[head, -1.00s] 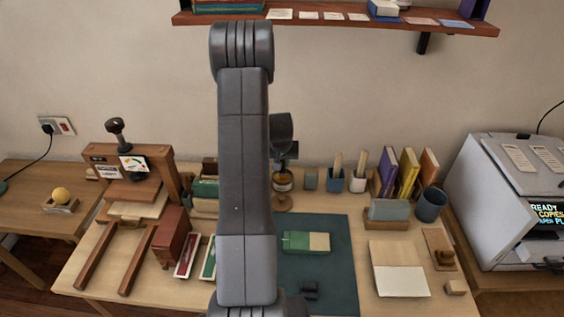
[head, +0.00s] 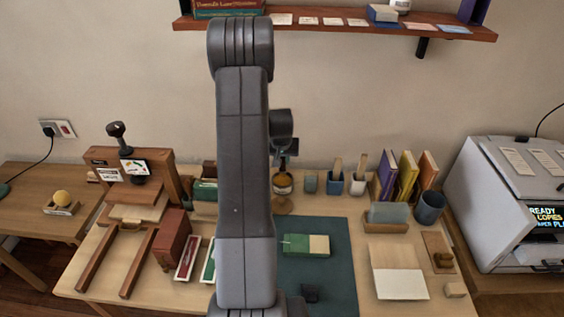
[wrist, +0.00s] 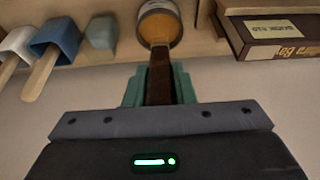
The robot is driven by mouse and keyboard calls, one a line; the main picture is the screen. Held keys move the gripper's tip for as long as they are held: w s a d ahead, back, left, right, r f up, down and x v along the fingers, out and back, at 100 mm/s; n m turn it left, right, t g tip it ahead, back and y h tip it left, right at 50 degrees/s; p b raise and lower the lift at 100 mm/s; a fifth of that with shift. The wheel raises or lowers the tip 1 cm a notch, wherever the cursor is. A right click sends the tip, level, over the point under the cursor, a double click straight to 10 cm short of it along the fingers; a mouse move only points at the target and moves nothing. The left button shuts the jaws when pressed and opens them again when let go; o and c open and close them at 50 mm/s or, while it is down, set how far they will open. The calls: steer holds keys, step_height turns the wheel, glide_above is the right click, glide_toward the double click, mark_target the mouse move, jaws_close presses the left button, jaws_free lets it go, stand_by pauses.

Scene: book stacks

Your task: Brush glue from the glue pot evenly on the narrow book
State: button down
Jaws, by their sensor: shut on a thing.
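The glue pot (head: 283,189), a small round pot with amber glue, stands at the back of the worktable, just right of my arm. It also shows at the top of the wrist view (wrist: 159,28). My gripper (wrist: 158,78) has green fingers shut on the brown handle of a brush (wrist: 160,82). The brush's far end meets the pot's near rim in the wrist view; its bristles cannot be made out. The narrow book (head: 301,244), green with a cream part, lies flat on the dark green mat (head: 335,276), nearer than the pot.
Cups with pale-handled tools (head: 357,184) stand right of the pot, with upright books (head: 405,175) beyond. A wooden press (head: 130,185) and red block (head: 172,240) are at left. A pale open booklet (head: 398,272) lies right of the mat. A shelf (head: 340,27) hangs above.

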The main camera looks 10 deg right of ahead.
steer(key=shift+r+p, duration=0.65)
steer(key=shift+r, duration=1.55)
